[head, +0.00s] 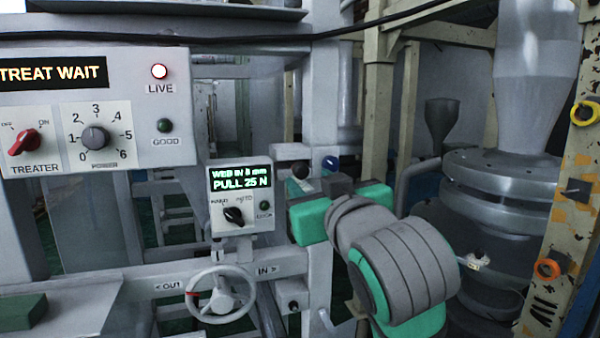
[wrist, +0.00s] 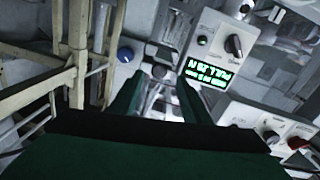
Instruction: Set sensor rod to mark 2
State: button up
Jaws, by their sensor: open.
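I cannot make out the sensor rod or its mark 2 for certain. A dark round knob (head: 300,169) and a blue knob (head: 330,163) sit on the grey frame just beyond my gripper (head: 335,186). In the wrist view, the dark knob (wrist: 159,71) shows between the fingertips of my gripper (wrist: 158,85), and the blue knob (wrist: 125,54) is just left of them. My gripper is open, with nothing between its fingers. My green hand hides part of the frame behind it in the head view.
A small panel (head: 227,222) reading "PULL 25 N" stands left of my gripper, above a handwheel (head: 222,295) marked OUT and IN. The treater panel (head: 135,130) is at upper left. A yellowish post (head: 570,190) and a grey cylindrical machine (head: 500,195) stand at right.

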aim_at(302, 173)
jog(key=x, duration=0.8)
jog(key=shift+c, duration=0.6)
grip_shut()
